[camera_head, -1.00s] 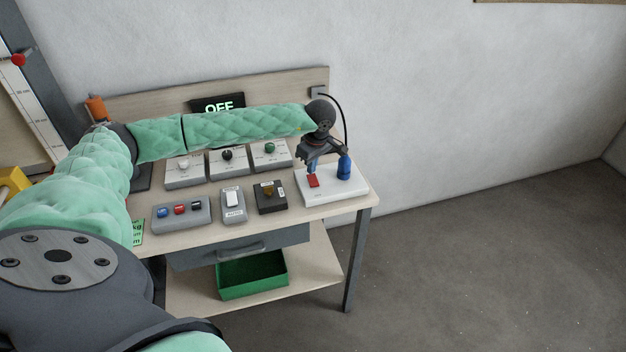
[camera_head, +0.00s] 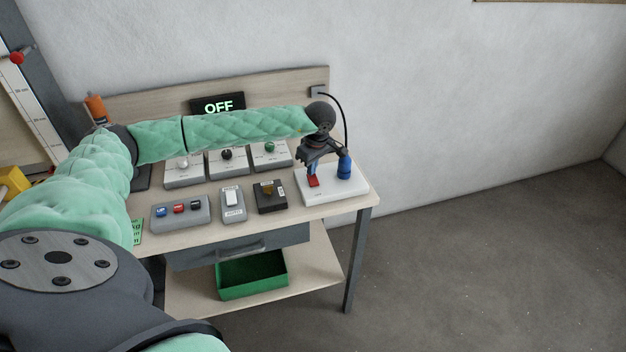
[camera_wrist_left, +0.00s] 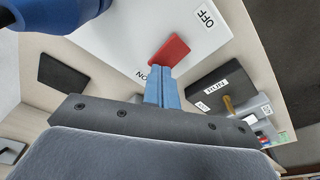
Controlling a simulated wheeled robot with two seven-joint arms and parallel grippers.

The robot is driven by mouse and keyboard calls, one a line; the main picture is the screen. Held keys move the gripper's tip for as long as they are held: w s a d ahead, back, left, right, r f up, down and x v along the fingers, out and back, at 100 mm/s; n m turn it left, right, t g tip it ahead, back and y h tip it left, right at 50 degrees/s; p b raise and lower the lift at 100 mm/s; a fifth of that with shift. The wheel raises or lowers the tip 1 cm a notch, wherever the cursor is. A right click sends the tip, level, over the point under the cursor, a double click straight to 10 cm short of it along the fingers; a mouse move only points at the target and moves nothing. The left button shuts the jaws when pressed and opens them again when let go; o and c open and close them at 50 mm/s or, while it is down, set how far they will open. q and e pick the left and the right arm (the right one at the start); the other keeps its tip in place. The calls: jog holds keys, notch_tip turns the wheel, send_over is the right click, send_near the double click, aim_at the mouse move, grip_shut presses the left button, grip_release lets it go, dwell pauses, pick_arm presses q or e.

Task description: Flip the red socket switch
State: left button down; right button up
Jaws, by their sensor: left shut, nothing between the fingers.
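The red socket switch (camera_head: 313,182) is a small red rocker on a white socket board (camera_head: 338,189) at the right end of the workbench. In the left wrist view the red rocker (camera_wrist_left: 169,50) lies between an "OFF" label and a partly hidden "ON" label. My left gripper (camera_head: 312,170) is shut and empty, its blue fingertips at the rocker. In the left wrist view the fingertips (camera_wrist_left: 161,72) are at the rocker's edge on the "ON" side; I cannot tell whether they touch it. My right gripper is not in view.
A blue plug (camera_head: 344,167) with a black cable stands beside the rocker. A black box with a brown toggle (camera_head: 271,196), a white rocker box (camera_head: 232,204) and a three-button box (camera_head: 181,213) stand left. A display (camera_head: 217,106) reads "OFF". A green bin (camera_head: 252,274) is below.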

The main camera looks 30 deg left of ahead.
pick_arm(q)
jog(key=shift+f+b, duration=0.3)
jog(key=shift+f, duration=0.1)
dwell(0.3)
jog(key=shift+r+p, duration=0.6)
jog(key=shift+r, duration=2.95)
